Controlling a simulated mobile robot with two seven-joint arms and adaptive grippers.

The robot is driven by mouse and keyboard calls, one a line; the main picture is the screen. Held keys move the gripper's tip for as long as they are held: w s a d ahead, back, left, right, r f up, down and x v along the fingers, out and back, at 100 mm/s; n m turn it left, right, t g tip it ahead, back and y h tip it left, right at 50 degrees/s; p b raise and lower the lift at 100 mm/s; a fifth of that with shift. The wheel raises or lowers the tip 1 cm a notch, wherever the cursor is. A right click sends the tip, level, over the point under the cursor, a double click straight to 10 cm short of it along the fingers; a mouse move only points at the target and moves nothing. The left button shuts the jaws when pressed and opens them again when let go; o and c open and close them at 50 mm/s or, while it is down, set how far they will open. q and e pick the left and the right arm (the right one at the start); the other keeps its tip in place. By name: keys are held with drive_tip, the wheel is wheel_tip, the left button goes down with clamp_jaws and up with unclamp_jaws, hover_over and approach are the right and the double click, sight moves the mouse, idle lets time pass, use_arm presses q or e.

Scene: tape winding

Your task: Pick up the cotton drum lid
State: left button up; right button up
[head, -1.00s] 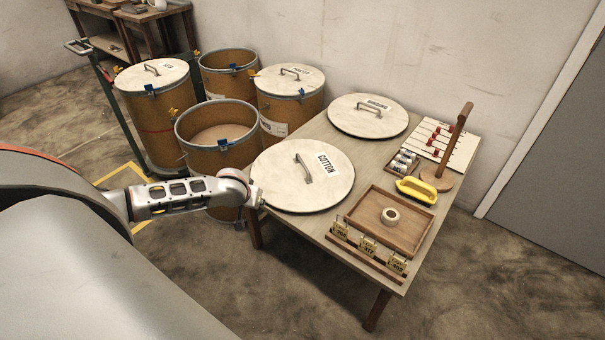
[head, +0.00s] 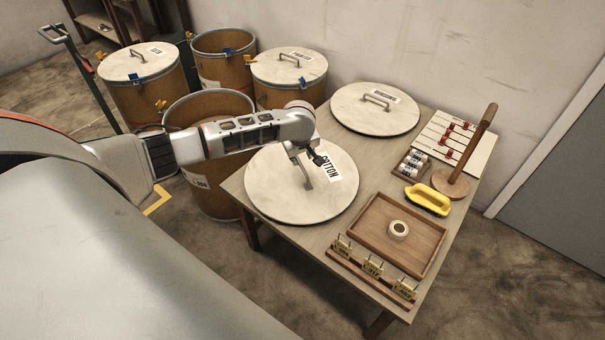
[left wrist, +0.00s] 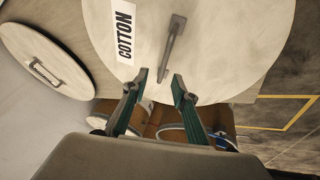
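The cotton drum lid (head: 278,198) is a round pale disc with a metal bar handle and a "COTTON" label. It lies flat on the near left part of the table, and it also shows in the left wrist view (left wrist: 225,60). My left gripper (head: 312,160) is above the lid by the handle. The handle (left wrist: 173,48) lies just beyond the fingertips. My right gripper is not in view.
A second lid (head: 358,112) lies at the table's back. An open drum (head: 215,203) stands left of the table (head: 262,232).

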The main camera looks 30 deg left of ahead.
sight(301, 165)
use_arm(q)
drive_tip(key=x, duration=0.1)
drive_tip(key=b+x, duration=0.1)
drive_tip(key=shift+s+f, duration=0.15)
drive_tip(key=shift+f, duration=0.35)
drive_tip(key=b+x, duration=0.1)
drive_tip(key=x, duration=0.1)
drive_tip(key=b+x, duration=0.1)
drive_tip(key=shift+s+a+f, duration=0.1)
drive_tip(key=shift+s+f, duration=0.2)
drive_tip(key=shift+f, duration=0.2)
drive_tip(key=shift+w+a, duration=0.1)
drive_tip(key=shift+w, duration=0.3)
drive_tip(key=shift+r, duration=0.1)
drive_tip(key=c, duration=0.7)
clamp_jaws()
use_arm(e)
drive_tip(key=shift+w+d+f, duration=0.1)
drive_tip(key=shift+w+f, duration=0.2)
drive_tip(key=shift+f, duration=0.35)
